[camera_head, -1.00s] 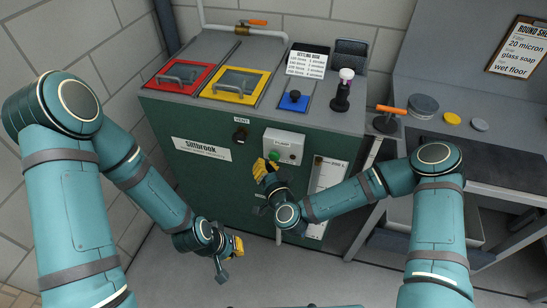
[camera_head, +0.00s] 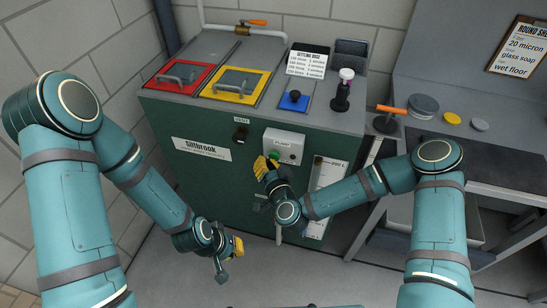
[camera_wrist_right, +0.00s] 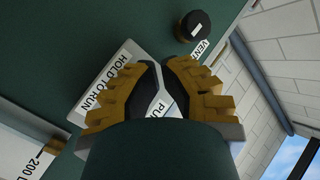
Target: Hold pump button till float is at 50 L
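The pump box (camera_head: 284,145) is a white panel on the front of the green tank cabinet. Its green button (camera_head: 275,155) shows just above my right gripper (camera_head: 266,166). In the right wrist view, the yellow fingers of my right gripper (camera_wrist_right: 158,68) are close together in front of the panel, which reads "HOLD TO RUN" (camera_wrist_right: 110,78). They hide the button there, so contact cannot be told. The white level gauge (camera_head: 327,178) is partly behind my right arm. I cannot make out the float. My left gripper (camera_head: 233,258) hangs low, away from the cabinet; its opening is unclear.
A black vent knob (camera_head: 240,135) sits left of the pump box; it also shows in the right wrist view (camera_wrist_right: 195,26). A bench (camera_head: 470,150) stands to the right.

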